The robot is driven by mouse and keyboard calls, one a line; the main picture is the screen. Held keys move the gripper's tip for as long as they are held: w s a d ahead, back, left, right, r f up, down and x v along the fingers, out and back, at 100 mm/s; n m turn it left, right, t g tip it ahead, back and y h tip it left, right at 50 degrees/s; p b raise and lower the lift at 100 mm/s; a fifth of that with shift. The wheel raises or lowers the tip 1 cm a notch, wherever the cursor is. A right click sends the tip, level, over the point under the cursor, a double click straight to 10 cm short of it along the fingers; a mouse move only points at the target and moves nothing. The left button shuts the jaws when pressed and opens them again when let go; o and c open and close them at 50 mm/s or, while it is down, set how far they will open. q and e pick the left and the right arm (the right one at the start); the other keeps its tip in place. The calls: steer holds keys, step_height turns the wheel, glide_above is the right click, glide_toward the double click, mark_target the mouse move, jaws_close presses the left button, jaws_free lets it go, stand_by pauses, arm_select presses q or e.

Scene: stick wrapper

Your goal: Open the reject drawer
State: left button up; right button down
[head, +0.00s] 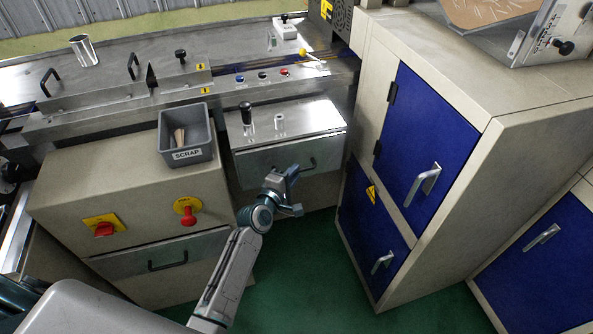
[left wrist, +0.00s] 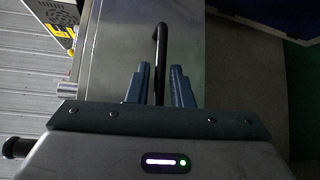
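A metal drawer front (head: 265,161) with a black bar handle (head: 312,165) sits under the steel-topped cabinet in the middle of the head view. It looks closed, and no reject label is readable on it. My left gripper (head: 294,172) is at this handle. In the left wrist view, the black handle (left wrist: 161,50) runs between the two blue fingers of my left gripper (left wrist: 160,85). The fingers are open around the bar, with a narrow gap on each side. My right gripper is not in view.
A second drawer (head: 130,262) with a black handle is at lower left, below red switches. A grey SCRAP bin (head: 186,135) stands on the beige cabinet. A blue-doored cabinet (head: 425,150) stands close on the right. Green floor (head: 310,270) lies clear between.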

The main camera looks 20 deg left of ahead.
arm_select(q)
steer(key=shift+x, duration=0.9)
steer(key=shift+w, duration=0.25)
jaws_close()
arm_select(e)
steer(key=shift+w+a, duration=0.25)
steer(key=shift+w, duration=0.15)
